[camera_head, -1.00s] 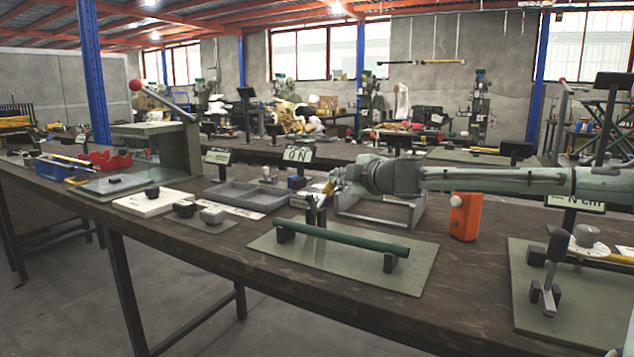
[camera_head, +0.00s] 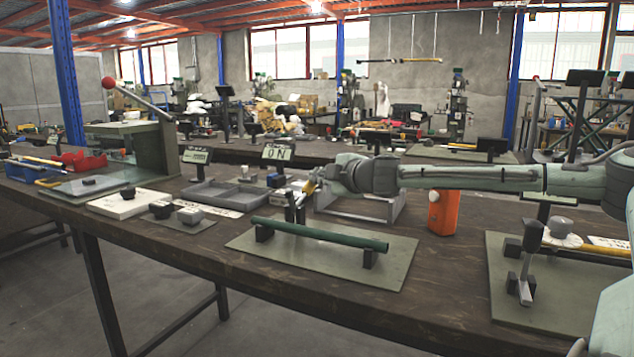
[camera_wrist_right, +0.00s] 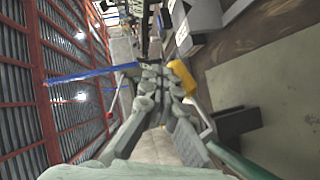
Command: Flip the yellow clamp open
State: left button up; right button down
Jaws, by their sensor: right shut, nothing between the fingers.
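The clamp's lower part is dark and small in the head view. My right gripper (camera_head: 323,181) reaches in from the right and is shut, its fingertips close beside the yellow handle. In the right wrist view the yellow handle (camera_wrist_right: 183,77) is just right of my gripper's fingers (camera_wrist_right: 152,78). I cannot tell whether they touch. My left gripper is not in view.
An orange device (camera_head: 443,212) stands below my right forearm. Another plate with a lever fixture (camera_head: 522,275) is at the right. The table's front edge is clear.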

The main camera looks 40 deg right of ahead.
jog(key=f+v, duration=0.3)
jog(key=v, duration=1.1)
jog(key=shift+s+a+r, duration=0.2)
jog(key=shift+s+r, duration=0.15)
jog(key=shift+s, duration=0.2)
